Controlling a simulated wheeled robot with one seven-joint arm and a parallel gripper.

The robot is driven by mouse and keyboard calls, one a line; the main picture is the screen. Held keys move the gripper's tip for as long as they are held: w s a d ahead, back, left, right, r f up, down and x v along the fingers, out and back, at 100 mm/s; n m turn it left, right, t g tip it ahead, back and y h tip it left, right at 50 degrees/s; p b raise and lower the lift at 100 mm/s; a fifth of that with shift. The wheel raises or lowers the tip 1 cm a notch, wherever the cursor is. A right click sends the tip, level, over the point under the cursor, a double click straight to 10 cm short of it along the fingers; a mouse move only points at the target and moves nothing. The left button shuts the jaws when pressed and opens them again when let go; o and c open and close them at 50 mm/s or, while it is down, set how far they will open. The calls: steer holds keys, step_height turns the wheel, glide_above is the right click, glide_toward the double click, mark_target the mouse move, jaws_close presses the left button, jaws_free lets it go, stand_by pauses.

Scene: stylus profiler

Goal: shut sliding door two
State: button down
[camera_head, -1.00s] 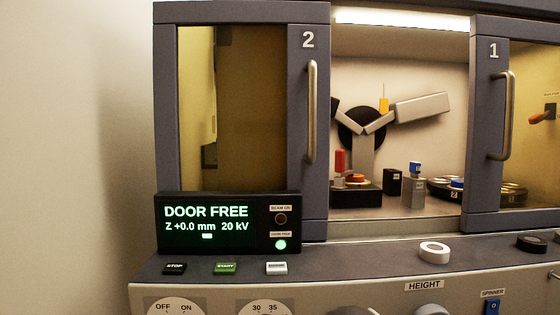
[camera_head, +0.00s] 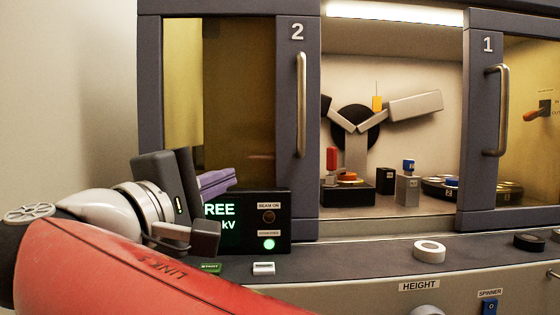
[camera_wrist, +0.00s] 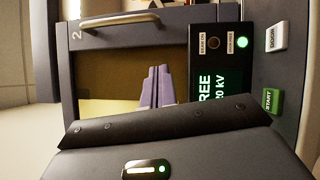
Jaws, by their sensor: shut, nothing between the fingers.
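Sliding door two (camera_head: 297,190) is at the left of the instrument in the head view, a dark grey frame with a yellowish window. Its upright metal handle (camera_head: 301,105) is on its right edge. A wide opening lies between it and door one, so it stands open. My gripper (camera_head: 222,178), with purple fingers, is low in front of door two's window, left of the handle, apart from it. The fingers are together and empty. In the wrist view, the fingers (camera_wrist: 158,82) point toward the window, and the handle (camera_wrist: 120,20) shows at the top.
Door one (camera_head: 480,190) with its handle (camera_head: 497,110) is at the right. A display box (camera_head: 278,222) stands just right of my gripper, partly hidden by it. Inside the opening are a stage (camera_head: 350,195) and small blocks.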

glide_toward(295, 155)
steer(key=w+a, duration=0.1)
steer(key=w, duration=0.2)
steer(key=d, duration=0.1)
steer(key=w+d, duration=0.1)
steer(key=d+r, duration=0.1)
steer(key=shift+w+d+p, duration=0.15)
steer(key=shift+d+p, duration=0.1)
steer(key=shift+p, duration=0.1)
steer(key=shift+d, duration=0.2)
steer(key=shift+d+f, duration=0.1)
steer(key=d+b, duration=0.4)
steer(key=d, duration=2.7)
steer(key=shift+d, duration=0.3)
